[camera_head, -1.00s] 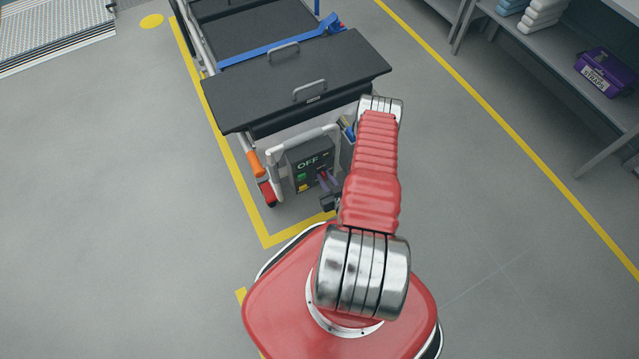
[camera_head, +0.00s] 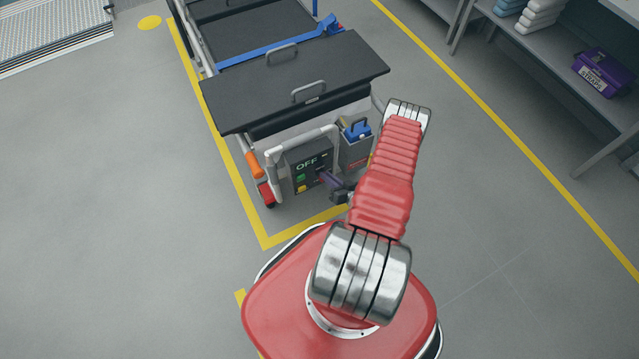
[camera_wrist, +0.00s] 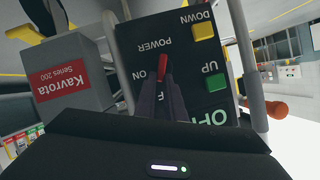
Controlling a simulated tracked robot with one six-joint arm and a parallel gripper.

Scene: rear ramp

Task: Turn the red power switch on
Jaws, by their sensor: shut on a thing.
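The red power switch (camera_wrist: 163,70) is on a dark control panel (camera_wrist: 130,45), which appears upside down in the wrist view. My gripper (camera_wrist: 161,84) has its two dark fingers shut on the red switch. The switch lies beside the letters ON, and the fingers partly cover the lettering behind it. In the head view, my gripper (camera_head: 325,177) reaches the panel (camera_head: 300,155) on the cart's end from the right. The switch's exact angle is hard to tell.
A green UP button (camera_wrist: 215,83) and a yellow DOWN button (camera_wrist: 204,31) sit close beside the switch. A grey Kavrota box (camera_wrist: 75,75) stands next to the panel. The cart's tubular frame (camera_head: 300,140) surrounds the panel. Open floor (camera_head: 120,220) lies left.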

